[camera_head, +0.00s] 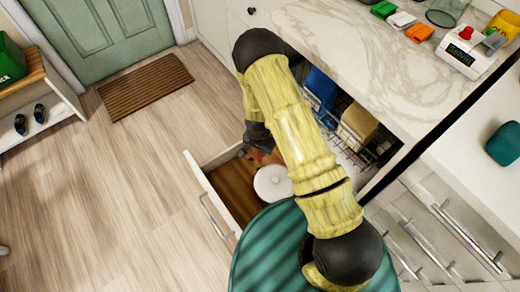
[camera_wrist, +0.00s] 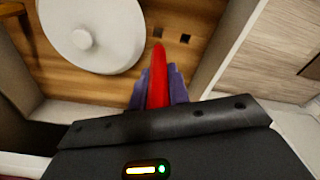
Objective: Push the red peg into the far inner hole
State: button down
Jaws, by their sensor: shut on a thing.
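My gripper (camera_wrist: 157,88) is shut on the red peg (camera_wrist: 158,66), with its purple fingers on either side of it. The peg points away from the wrist, over the wooden floor of an open drawer. Two dark square holes show in that wood: a left hole (camera_wrist: 158,33) and a right hole (camera_wrist: 185,38). The peg's tip appears just below the left hole in the wrist view; I cannot tell whether it touches the wood. In the head view the peg (camera_head: 258,156) is a small red spot beside my gripper (camera_head: 255,152), and the holes cannot be made out.
A white round lid-like thing with a knob (camera_wrist: 98,22) lies in the drawer, left of the holes; it also shows in the head view (camera_head: 272,190). Drawer walls (camera_head: 199,182) stand close around. An open rack with dishes (camera_head: 358,124) is to the right.

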aim_at(260, 161)
jog(key=m+p, duration=0.1)
jog(key=r+m, duration=0.1)
jog(key=m, duration=0.1)
jog(key=shift+s+p, duration=0.1)
jog(key=shift+p, duration=0.3)
jog(key=shift+f+b, duration=0.35)
jog(key=shift+f, duration=0.2)
jog(key=shift+f+b, duration=1.7)
jog(key=shift+f, duration=0.9)
jog(key=shift+p, duration=0.4)
jog(key=shift+f+b, duration=0.7)
jog(key=shift+f, duration=0.4)
jog(key=shift+f, duration=0.15)
jog(key=shift+f, duration=0.25)
